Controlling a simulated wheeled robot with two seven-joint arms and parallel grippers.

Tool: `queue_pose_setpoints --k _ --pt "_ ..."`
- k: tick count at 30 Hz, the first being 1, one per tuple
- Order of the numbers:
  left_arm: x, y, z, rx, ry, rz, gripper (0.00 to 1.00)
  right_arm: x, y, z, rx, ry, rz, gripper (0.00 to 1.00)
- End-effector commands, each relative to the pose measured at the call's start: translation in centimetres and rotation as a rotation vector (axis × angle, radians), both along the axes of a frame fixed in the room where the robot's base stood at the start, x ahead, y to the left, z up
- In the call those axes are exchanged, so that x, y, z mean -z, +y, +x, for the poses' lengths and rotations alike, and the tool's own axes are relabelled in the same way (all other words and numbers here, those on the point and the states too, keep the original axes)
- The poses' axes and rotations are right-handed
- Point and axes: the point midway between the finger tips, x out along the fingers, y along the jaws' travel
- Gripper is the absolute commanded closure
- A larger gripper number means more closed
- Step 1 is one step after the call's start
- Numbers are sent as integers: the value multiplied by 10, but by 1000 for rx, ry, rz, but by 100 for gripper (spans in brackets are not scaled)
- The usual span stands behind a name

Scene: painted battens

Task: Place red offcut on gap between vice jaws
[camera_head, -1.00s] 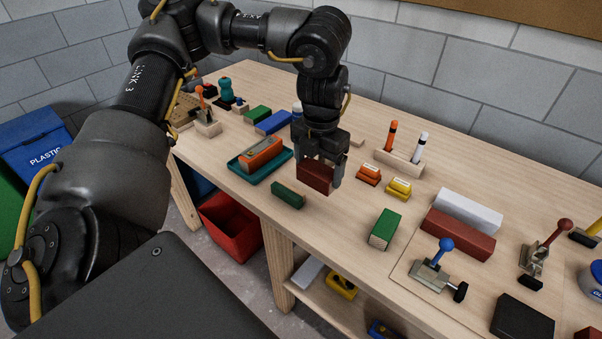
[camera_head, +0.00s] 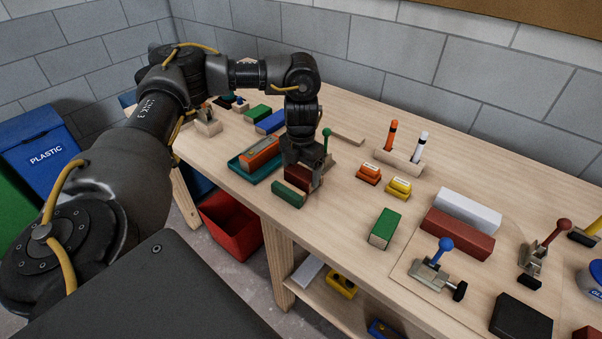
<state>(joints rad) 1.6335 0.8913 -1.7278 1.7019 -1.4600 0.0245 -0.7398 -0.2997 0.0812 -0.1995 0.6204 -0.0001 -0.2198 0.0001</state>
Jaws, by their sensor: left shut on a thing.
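My left gripper (camera_head: 303,168) points down over the left-middle part of the bench. It is shut on the dark red offcut (camera_head: 301,180), which shows between and below the fingers. The offcut is just behind and to the right of a small green block (camera_head: 288,195). I cannot tell whether it touches the bench or that block. A green-knobbed clamp (camera_head: 326,142) stands right behind the gripper, its base partly hidden. I cannot make out the vice jaws or their gap for certain. My right gripper is not in view.
A teal tray (camera_head: 240,167) with an orange block lies left of the gripper. Orange (camera_head: 368,174) and yellow (camera_head: 398,188) blocks, a pen stand (camera_head: 398,160) and a green block (camera_head: 384,228) lie right. A blue-knobbed clamp (camera_head: 437,265) stands near the front. Bare bench separates them.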

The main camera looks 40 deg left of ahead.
Motion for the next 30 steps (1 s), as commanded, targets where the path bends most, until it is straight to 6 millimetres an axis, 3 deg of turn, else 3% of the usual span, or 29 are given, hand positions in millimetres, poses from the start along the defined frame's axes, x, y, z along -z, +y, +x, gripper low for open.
queue_pose_setpoints --k 3,15,16,19,30 --pt "9 0 0 -1 0 -1 46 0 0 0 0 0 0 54" --pt "13 0 0 0 -1 -1 46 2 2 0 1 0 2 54" --pt "13 0 0 0 -1 -1 16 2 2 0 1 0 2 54" --pt "12 0 0 0 -1 -1 3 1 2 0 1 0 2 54" --pt "3 0 1 0 -3 0 0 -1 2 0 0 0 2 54"
